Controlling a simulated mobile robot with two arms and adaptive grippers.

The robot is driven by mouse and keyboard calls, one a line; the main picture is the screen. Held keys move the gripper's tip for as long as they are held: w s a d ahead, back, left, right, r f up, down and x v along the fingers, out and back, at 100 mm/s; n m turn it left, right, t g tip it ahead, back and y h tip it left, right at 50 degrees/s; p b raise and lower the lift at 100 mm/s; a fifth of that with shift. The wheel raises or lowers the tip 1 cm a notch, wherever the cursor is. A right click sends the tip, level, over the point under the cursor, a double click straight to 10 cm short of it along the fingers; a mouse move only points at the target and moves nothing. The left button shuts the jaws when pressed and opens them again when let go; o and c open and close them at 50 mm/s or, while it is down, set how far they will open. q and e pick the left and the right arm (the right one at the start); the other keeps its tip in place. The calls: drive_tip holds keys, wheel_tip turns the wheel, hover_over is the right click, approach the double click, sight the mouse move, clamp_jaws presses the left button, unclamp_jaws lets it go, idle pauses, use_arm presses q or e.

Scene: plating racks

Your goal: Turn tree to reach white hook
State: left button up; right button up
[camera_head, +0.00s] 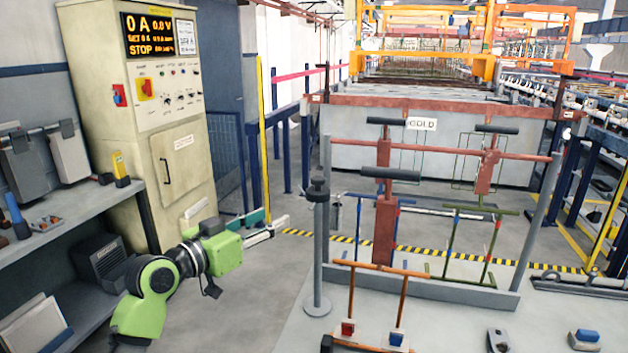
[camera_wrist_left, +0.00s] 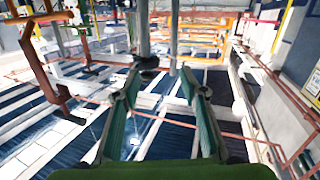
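My left gripper (camera_head: 277,217) is at the left of the rack frame in the head view, with its fingers apart and nothing between them. The wrist view shows its two green fingers (camera_wrist_left: 158,88) spread. A grey upright post (camera_head: 318,240) with a dark collar and round base stands just right of the fingertips, apparently not touched. A grey post with a dark collar (camera_wrist_left: 147,63) shows ahead of the fingers in the wrist view. I cannot tell for certain which part is the tree. I cannot make out a white hook. My right gripper is not in view.
A red-brown crossbar frame (camera_head: 450,151) carries copper and green racks behind the post. A small copper rack (camera_head: 377,267) stands in front. A beige control cabinet (camera_head: 165,100) and a grey shelf (camera_head: 75,212) are at left. Clear floor lies between cabinet and frame.

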use_arm(q)
drive_tip(key=m+h, duration=0.1)
approach(313, 181)
drive_tip(key=v, duration=0.4)
drive_tip(key=p+x, duration=0.4)
drive_tip(key=x, duration=0.8)
drive_tip(key=shift+w+d, duration=0.2)
drive_tip(key=shift+d, duration=0.05)
drive_tip(key=shift+w+d+p, duration=0.45)
drive_tip(key=shift+w, duration=0.1)
drive_tip(key=shift+f, duration=0.1)
clamp_jaws()
drive_tip(key=shift+h, duration=0.3)
